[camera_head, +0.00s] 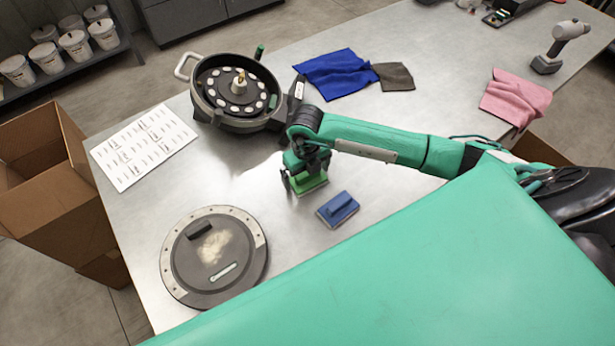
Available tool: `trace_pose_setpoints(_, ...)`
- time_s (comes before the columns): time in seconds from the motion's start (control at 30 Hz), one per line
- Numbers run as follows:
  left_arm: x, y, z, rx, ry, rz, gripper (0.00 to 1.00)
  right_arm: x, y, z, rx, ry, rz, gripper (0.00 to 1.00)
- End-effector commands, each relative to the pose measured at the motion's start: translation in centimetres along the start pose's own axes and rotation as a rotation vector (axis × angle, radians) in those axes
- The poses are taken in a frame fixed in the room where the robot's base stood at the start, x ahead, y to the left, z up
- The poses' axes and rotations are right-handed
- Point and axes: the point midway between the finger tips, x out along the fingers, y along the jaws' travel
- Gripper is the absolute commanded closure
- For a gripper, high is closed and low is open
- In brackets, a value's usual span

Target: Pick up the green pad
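The green pad (311,186) is on or just above the metal table near its middle, directly under my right gripper (306,174). The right arm reaches in from the right, and the gripper points down over the pad. Dark finger parts show at the left and right of the pad. The gripper hides the pad's top, so I cannot tell whether the fingers are closed on it or only around it. My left gripper is not in view.
A blue pad (338,209) lies close to the right of the green one. A round grey lid (183,273) lies front left. The seed meter housing (216,113), a printed sheet (143,147), a blue cloth (335,74) and a pink cloth (516,99) lie farther off.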

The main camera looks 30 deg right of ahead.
Motion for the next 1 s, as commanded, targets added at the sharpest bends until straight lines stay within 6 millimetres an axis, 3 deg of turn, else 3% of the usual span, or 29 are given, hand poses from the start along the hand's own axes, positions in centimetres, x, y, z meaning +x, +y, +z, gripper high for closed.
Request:
trace_pose_setpoints(0.03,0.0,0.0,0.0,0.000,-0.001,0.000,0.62,0.0,0.0,0.0,0.000,0.000,0.000,0.12)
trace_pose_setpoints(0.17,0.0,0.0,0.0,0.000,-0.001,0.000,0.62,0.0,0.0,0.0,0.000,0.000,0.000,0.34)
trace_pose_setpoints(0.47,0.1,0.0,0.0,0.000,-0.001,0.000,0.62,-0.2,0.0,0.0,0.000,0.000,0.000,0.34)
trace_pose_setpoints(0.63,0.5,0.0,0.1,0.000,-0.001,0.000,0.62,-1.3,-0.1,0.1,0.000,-0.002,0.000,0.34)
trace_pose_setpoints(0.77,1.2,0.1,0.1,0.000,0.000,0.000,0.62,-3.3,-0.1,0.1,-0.001,-0.005,-0.001,0.34)
trace_pose_setpoints(1.0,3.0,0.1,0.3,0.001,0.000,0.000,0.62,-9.2,-0.1,0.2,-0.001,-0.008,-0.001,0.34)
